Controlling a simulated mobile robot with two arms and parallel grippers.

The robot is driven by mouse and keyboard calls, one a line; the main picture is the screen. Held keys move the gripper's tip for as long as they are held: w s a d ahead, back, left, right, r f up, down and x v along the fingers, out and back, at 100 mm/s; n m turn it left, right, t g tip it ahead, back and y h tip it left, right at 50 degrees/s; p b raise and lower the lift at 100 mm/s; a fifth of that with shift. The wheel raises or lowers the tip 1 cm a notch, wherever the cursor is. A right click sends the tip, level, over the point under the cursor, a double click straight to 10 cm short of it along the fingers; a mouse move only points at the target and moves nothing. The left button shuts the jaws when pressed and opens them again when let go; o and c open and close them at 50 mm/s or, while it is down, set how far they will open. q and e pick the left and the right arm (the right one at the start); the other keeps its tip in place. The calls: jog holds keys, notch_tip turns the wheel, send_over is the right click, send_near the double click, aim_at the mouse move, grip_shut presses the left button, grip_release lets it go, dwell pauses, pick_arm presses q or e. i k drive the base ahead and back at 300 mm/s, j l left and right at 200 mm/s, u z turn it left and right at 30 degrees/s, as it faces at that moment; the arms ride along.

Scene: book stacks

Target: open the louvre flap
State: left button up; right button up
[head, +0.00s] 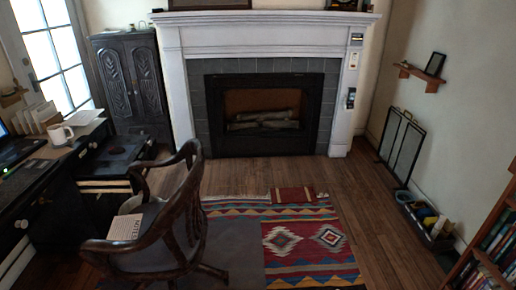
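I cannot make out a louvre flap for certain in the head view. A dark-framed two-panel screen (402,146) leans against the right wall; I cannot tell whether it has slats. A dark cabinet (131,84) with two carved doors stands shut left of the fireplace. A small pale device (355,40) and a dark one (350,98) are fixed on the right side of the white fireplace surround. Neither of my grippers is in view.
A wooden armchair (178,222) stands on a patterned rug (305,242) in front of the fireplace (264,116). A desk (40,170) with a mug (58,134) is at left. A bookshelf (490,250) and tray (424,222) are at right. Bare floor lies before the fireplace.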

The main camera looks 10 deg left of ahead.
aim_at(298, 144)
jog(key=i+z, duration=0.4)
jog(key=i, duration=0.75)
